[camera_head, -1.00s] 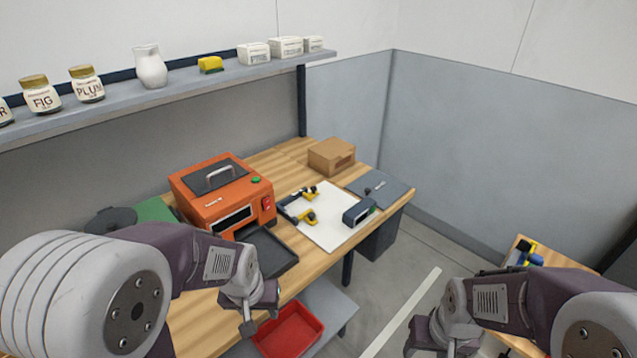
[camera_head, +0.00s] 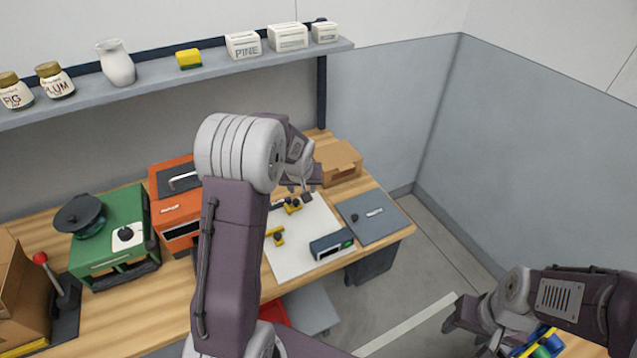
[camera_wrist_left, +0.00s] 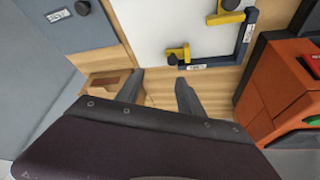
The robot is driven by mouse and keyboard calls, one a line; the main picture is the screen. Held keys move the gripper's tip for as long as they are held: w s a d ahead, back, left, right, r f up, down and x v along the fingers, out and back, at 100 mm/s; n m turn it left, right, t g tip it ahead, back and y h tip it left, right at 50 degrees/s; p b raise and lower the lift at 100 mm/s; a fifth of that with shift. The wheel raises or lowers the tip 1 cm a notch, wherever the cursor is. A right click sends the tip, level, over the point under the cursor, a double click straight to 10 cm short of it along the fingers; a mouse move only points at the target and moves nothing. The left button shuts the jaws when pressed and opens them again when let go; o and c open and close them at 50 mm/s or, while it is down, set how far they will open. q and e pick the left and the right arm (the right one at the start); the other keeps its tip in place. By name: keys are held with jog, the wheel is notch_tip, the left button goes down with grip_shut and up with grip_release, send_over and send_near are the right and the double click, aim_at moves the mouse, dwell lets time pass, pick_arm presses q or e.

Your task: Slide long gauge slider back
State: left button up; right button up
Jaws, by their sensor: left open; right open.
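A gauge with a dark blue bar (camera_wrist_left: 244,45) and two yellow parts lies on a white board (camera_head: 305,225). One yellow part with a dark knob (camera_head: 293,207) is near the board's far edge; the other yellow part (camera_head: 278,238) is nearer. In the left wrist view, the yellow parts (camera_wrist_left: 240,16) (camera_wrist_left: 177,53) sit beyond the fingertips, up and to the right. I cannot tell which is the long slider. My left gripper (camera_head: 303,193) is open and empty above the far end of the gauge; its arm hides some of the gauge. My right gripper (camera_head: 470,332) is open and empty, away from the bench.
A cardboard box (camera_head: 340,160) stands behind the board. A grey plate (camera_head: 370,217) and a dark blue device (camera_head: 332,245) lie to the right. An orange machine (camera_head: 172,200) stands left, partly behind my arm. A shelf (camera_head: 180,85) runs above.

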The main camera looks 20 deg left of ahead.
pick_arm(q)
jog(key=p, duration=0.2)
send_over(296, 201)
jog(key=s+d, duration=0.2)
jog(key=shift+n+g, duration=0.3)
jog(key=shift+g, duration=0.1)
jog(key=f, duration=0.4)
jog(key=shift+s+a+f, duration=0.1)
jog(key=shift+a+f, duration=0.15)
jog(key=shift+f, duration=0.15)
jog(key=x, duration=0.4)
jog(key=shift+a+f, duration=0.15)
jog(key=shift+a, duration=0.15)
jog(key=shift+d, duration=0.1)
pick_arm(e)
notch_tip(296, 201, up, 3)
jog(key=shift+r, duration=0.1)
pick_arm(q)
grip_shut()
